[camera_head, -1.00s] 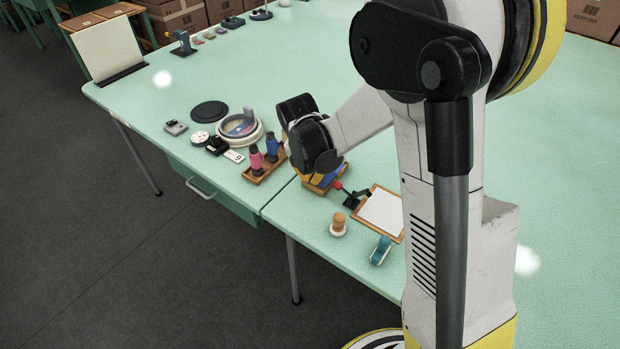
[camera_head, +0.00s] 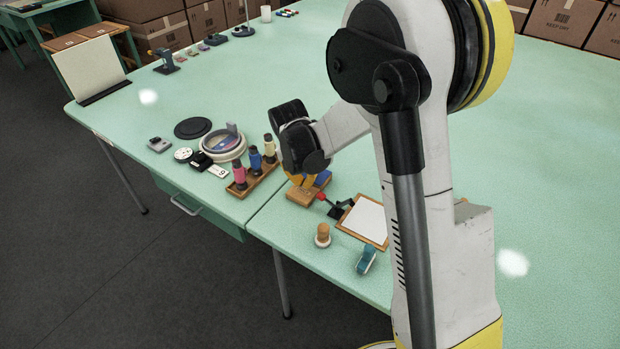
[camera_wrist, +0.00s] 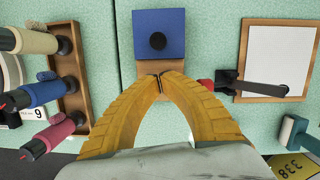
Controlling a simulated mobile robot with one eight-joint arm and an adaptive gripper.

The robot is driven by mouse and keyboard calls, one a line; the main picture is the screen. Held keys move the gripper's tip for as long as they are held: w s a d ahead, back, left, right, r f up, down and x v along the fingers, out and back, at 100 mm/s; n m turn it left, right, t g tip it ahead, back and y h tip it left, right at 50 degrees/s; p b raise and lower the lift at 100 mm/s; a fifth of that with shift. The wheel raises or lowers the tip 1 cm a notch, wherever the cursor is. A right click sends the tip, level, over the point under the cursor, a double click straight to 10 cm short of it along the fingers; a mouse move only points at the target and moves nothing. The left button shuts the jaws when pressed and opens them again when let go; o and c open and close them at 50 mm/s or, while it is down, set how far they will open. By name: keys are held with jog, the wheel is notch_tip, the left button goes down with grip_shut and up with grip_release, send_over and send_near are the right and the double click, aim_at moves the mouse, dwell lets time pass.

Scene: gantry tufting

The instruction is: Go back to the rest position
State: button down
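My gripper (camera_head: 295,178) is over a small wooden block (camera_head: 306,194) with a blue pad (camera_head: 322,179), near the seam of the green table. In the wrist view its two yellow fingers (camera_wrist: 160,76) converge and their tips meet with nothing visible between them. The wooden block (camera_wrist: 152,92) and the blue pad with a dark round knob (camera_wrist: 158,41) show just beyond the tips. I cannot tell the exact height above the block. My arm hides part of the table on the right.
A rack (camera_head: 262,181) with three thread spools stands left of the gripper. A clipboard (camera_head: 365,221), a wooden stamp (camera_head: 322,236) and a teal tool (camera_head: 366,261) lie near the front edge. A round dish (camera_head: 222,143) and dark disc (camera_head: 192,128) sit farther left. The table's far middle is clear.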

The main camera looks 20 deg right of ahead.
jog(key=s+a+r+m+t+y+p, duration=0.1)
jog(key=s+r+m+p, duration=0.1)
jog(key=s+r+m, duration=0.6)
jog(key=s+a+r+m+t+p, duration=0.1)
jog(key=s+r+m+p, duration=0.2)
jog(key=r, duration=0.8)
jog(key=s+r+m+t+y, duration=0.1)
jog(key=s+r+m+t, duration=0.1)
jog(key=s+m, duration=1)
jog(key=shift+s+a+r+m+t+b, duration=0.35)
jog(key=shift+m+t, duration=0.15)
jog(key=shift+m, duration=1.4)
